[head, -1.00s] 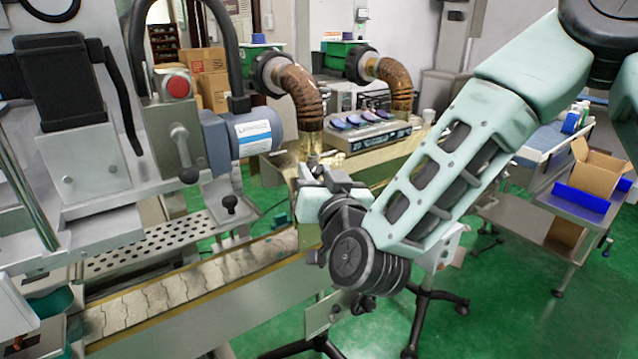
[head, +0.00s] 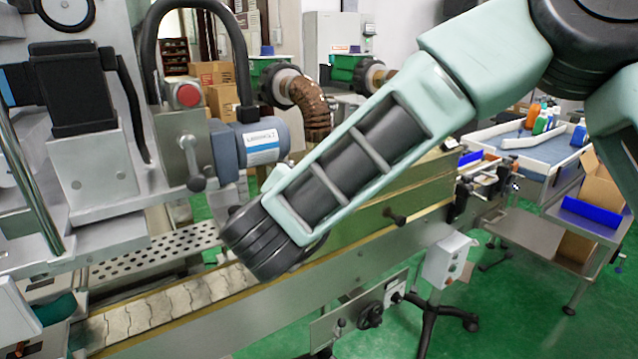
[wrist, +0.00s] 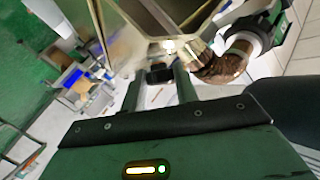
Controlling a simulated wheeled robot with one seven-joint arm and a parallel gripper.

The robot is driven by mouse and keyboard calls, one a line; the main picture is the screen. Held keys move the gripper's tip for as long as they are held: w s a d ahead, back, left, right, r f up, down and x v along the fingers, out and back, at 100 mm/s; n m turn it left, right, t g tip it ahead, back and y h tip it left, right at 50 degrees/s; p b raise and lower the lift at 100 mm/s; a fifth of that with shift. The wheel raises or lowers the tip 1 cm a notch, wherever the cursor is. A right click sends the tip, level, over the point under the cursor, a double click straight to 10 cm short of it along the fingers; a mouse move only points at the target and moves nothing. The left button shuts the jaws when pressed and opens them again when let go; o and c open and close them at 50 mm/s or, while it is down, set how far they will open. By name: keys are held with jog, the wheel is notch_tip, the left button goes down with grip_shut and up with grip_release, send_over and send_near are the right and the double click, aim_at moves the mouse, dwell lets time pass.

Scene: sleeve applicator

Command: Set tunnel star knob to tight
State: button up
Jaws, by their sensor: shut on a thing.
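In the wrist view, the two fingers of my gripper (wrist: 160,82) are shut on a small dark knob (wrist: 160,73), which I take to be the tunnel star knob. Its lobes and its turned position cannot be made out. The metal tunnel (wrist: 118,28) rises just beyond the fingers. In the head view, my forearm and wrist cover the gripper and the held knob. The tunnel's brass-coloured side (head: 425,180) shows to the right of my forearm.
A conveyor (head: 150,312) runs below my wrist. A blue-grey motor (head: 262,142) and brown ducts (head: 312,105) stand behind my forearm. A black knob (head: 395,216) projects from the side rail. A control box (head: 447,260) stands at front right. Green floor is open at lower right.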

dwell(0.5)
jog(key=o, duration=1)
jog(key=shift+w, duration=0.1)
jog(key=shift+c, duration=0.2)
jog(key=b+v, duration=0.2)
jog(key=v, duration=1.5)
jog(key=shift+a+r+b, duration=0.2)
jog(key=shift+r+b, duration=0.05)
jog(key=shift+b, duration=0.05)
